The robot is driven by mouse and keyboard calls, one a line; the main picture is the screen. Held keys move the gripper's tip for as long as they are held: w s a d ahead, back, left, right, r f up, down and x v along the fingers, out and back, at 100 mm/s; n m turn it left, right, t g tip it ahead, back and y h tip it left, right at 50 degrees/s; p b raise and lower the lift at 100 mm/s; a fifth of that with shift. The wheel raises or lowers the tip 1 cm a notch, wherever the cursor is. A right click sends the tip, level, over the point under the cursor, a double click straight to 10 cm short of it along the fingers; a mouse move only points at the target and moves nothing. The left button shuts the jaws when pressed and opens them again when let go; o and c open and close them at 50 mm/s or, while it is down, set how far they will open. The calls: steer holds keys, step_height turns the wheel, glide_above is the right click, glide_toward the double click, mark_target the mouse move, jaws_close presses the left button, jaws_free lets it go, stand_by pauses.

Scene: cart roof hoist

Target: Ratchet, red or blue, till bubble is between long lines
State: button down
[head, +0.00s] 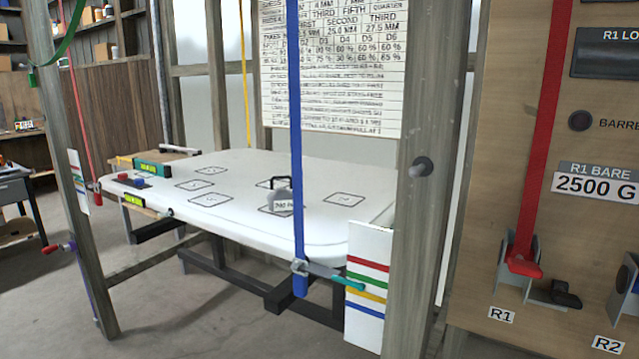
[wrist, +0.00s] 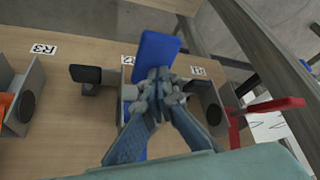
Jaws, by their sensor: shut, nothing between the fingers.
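My gripper (wrist: 160,74) is shut and empty in the wrist view. It lies in front of a blue ratchet part (wrist: 156,48) near the label R2; I cannot tell whether they touch. A red ratchet lever (wrist: 272,106) is to its right, near the R1 label; it also shows in the head view (head: 523,264) under a red strap (head: 545,120). The white roof panel (head: 240,185) hangs in the frame with a weight (head: 281,201) on it. Two green levels (head: 152,168), (head: 133,200) are at its left end; their bubbles are too small to read.
A blue strap (head: 295,120) drops in front of the panel to a corner fitting by a colour-striped board (head: 369,285). A wooden post (head: 422,220) stands between panel and ratchet board (head: 500,100). Black knobs (wrist: 85,74), (wrist: 200,80) flank my gripper.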

steer(key=shift+d+f+b, duration=0.25)
steer(key=shift+f+b, duration=0.5)
steer(key=shift+f, duration=0.4)
step_height(320, 180, up, 9)
steer(key=p, duration=0.7)
steer(key=shift+w+d+r+p, duration=0.1)
steer(key=shift+w+d+p, duration=0.05)
steer(key=shift+p, duration=0.2)
step_height(320, 180, up, 6)
steer(key=p, duration=0.5)
